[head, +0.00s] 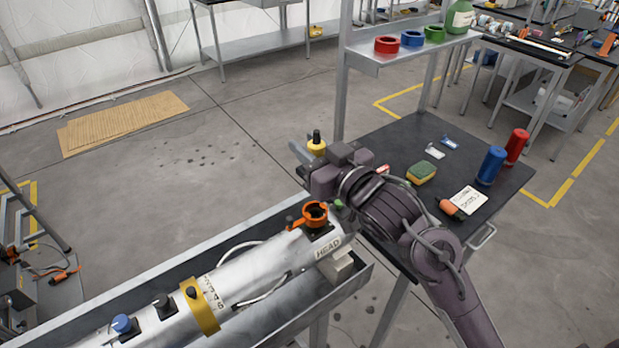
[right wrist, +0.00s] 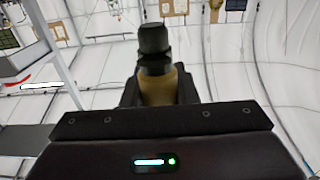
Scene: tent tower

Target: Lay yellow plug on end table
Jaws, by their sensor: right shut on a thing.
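The yellow plug (head: 316,148) has a black top and stands roughly upright in my right gripper (head: 317,157). In the right wrist view the plug (right wrist: 159,86) sits between the two dark fingers, which are shut on its yellow body. The gripper holds it in the air at the left edge of the black-topped end table (head: 395,138), as seen in the head view. My right arm hides part of the table's near left side. My left gripper is not in view.
The table carries a yellow-green sponge (head: 422,173), a blue bottle (head: 491,166), a red bottle (head: 517,147), a white card (head: 467,199) and an orange item (head: 451,209). A shelf (head: 400,52) stands behind. A silver cylinder (head: 250,280) lies in a metal trough at the lower left.

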